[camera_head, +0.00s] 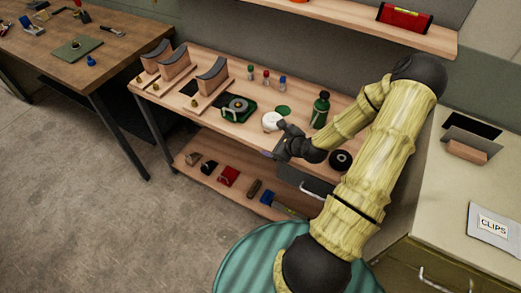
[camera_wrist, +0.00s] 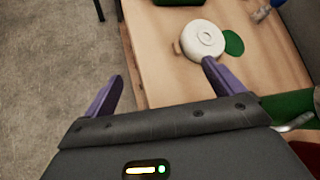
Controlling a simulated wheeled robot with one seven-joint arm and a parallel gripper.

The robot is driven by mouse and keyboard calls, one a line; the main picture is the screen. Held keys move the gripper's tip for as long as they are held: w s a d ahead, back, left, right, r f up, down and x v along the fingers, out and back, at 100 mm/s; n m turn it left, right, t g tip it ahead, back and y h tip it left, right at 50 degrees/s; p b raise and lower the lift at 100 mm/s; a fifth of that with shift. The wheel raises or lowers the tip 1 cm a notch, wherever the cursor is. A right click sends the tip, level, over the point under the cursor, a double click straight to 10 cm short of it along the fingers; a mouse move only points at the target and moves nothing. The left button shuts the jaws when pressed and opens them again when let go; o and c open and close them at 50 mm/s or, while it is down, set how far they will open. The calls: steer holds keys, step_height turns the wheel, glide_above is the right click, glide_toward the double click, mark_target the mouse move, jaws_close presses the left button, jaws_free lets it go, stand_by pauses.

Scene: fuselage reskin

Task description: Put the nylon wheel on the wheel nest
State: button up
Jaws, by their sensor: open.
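The white nylon wheel (camera_head: 271,121) lies flat on the upper shelf of the wooden bench. It also shows in the wrist view (camera_wrist: 203,38), with a round hub in its middle. My gripper (camera_head: 274,141) is open and empty, at the front edge of the shelf near the wheel. In the wrist view my gripper (camera_wrist: 162,70) has its purple fingers spread; the right fingertip appears close to the wheel's near rim, the left one over the floor. A green fixture with a round ring (camera_head: 238,108) stands left of the wheel; I cannot tell whether it is the wheel nest.
A flat green disc (camera_head: 283,110) lies beside the wheel. A green bottle (camera_head: 320,110) and a black wheel (camera_head: 340,160) stand to the right. Small bottles (camera_head: 266,77) stand behind. Curved saddles (camera_head: 212,76) are at left. The lower shelf (camera_head: 213,179) holds several small items.

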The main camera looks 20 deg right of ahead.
steer(key=s+a+r+n+g+h, duration=0.1)
steer(key=s+a+r+n+g, duration=0.3)
steer(key=n, duration=1)
steer(key=s+a+r+n+g+h, duration=0.1)
steer(key=s+a+r+n+g, duration=0.2)
steer(key=s+a+r+n, duration=0.6)
step_height(320, 180, up, 4)
steer(key=s+n, duration=0.2)
steer(key=n, duration=0.2)
steer(key=shift+a+r+n+g, duration=0.2)
steer(key=shift+n+g, duration=0.2)
steer(key=p+v, duration=0.2)
steer(key=w+p+v, duration=0.1)
steer(key=p+v, duration=0.1)
steer(key=shift+r, duration=0.3)
